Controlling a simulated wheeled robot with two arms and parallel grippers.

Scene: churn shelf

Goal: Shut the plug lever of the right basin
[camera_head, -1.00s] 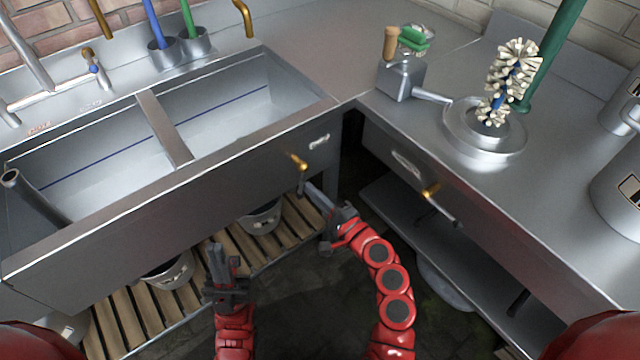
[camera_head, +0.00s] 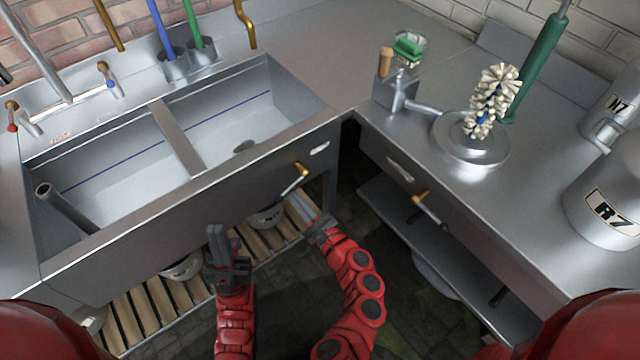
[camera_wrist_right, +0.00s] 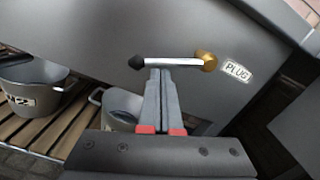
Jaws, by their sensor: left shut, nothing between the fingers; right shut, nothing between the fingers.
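The plug lever (camera_head: 294,178) of the right basin (camera_head: 225,115) sits on the front panel, a brass pivot with a silver rod and black tip. In the head view its rod points down and left from the pivot. In the right wrist view the lever (camera_wrist_right: 172,62) lies across the picture, left of the PLUG label (camera_wrist_right: 237,72). My right gripper (camera_head: 298,203) is shut and empty; in the wrist view its fingertips (camera_wrist_right: 159,74) are at the rod near the black tip. Contact is hard to tell. My left gripper (camera_head: 215,235) is shut and empty before the front panel.
A similar lever (camera_head: 426,207) is on the right-hand counter front. Buckets (camera_head: 266,217) stand on the slatted shelf (camera_head: 150,312) under the sink. The sink's front panel (camera_head: 170,225) is close to both grippers. A dark floor gap lies between sink and right counter.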

